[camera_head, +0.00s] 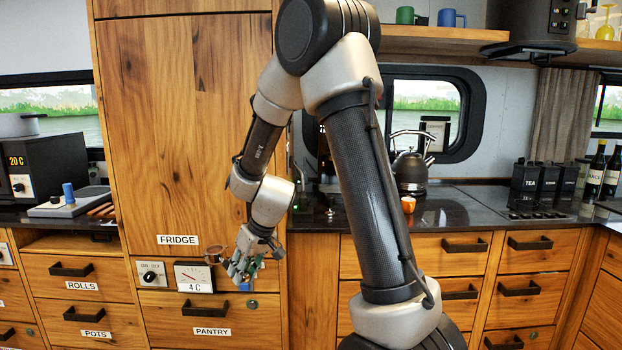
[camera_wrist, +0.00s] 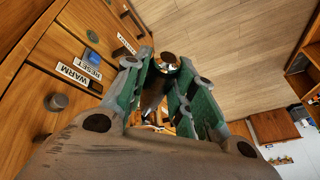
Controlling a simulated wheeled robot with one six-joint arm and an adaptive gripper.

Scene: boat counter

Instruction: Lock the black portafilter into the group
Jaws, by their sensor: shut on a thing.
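My gripper (camera_head: 243,268) hangs low in front of the fridge and pantry fronts, below counter height. Its green-padded fingers (camera_wrist: 168,95) are shut on the portafilter in the wrist view. The portafilter's dark part (camera_wrist: 153,88) shows between the fingers, with a shiny round metal part (camera_wrist: 168,58) beyond the fingertips. In the head view a small brownish round part (camera_head: 214,256) shows just left of the gripper; I cannot tell clearly whether it belongs to the portafilter. The group is not clearly visible; my arm covers much of the counter behind it.
The dark counter (camera_head: 455,210) holds a kettle (camera_head: 411,172), an orange cup (camera_head: 408,204) and black canisters (camera_head: 530,184) to the right. Drawers with protruding handles (camera_head: 206,311) lie behind my gripper. A dial panel (camera_head: 194,277) is just left of it. Open wood floor (camera_wrist: 225,50) shows in the wrist view.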

